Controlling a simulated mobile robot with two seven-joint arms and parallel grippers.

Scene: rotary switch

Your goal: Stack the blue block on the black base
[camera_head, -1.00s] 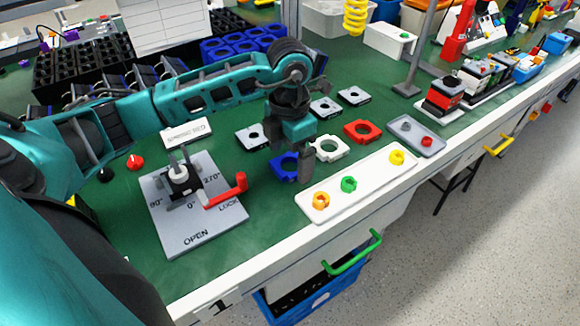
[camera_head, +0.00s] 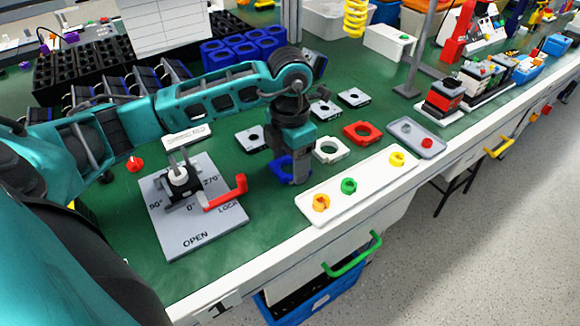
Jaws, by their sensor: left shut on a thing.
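The blue block (camera_head: 281,168) is a flat square piece with a round opening, on the green table, partly hidden by my left gripper. My left gripper (camera_head: 296,176) points down from above and is shut on the blue block. I cannot tell whether the block is clear of the table. The black base (camera_head: 183,187) with a white round post is on the grey plate (camera_head: 205,230) marked OPEN and LOCK, left of the gripper. My right gripper is not in view.
A red handle (camera_head: 226,193) sticks up at the plate's right side. White (camera_head: 329,150) and red (camera_head: 362,133) ring blocks lie right of the gripper. A white tray (camera_head: 375,184) with coloured knobs lies along the front edge. Green table is bare between plate and tray.

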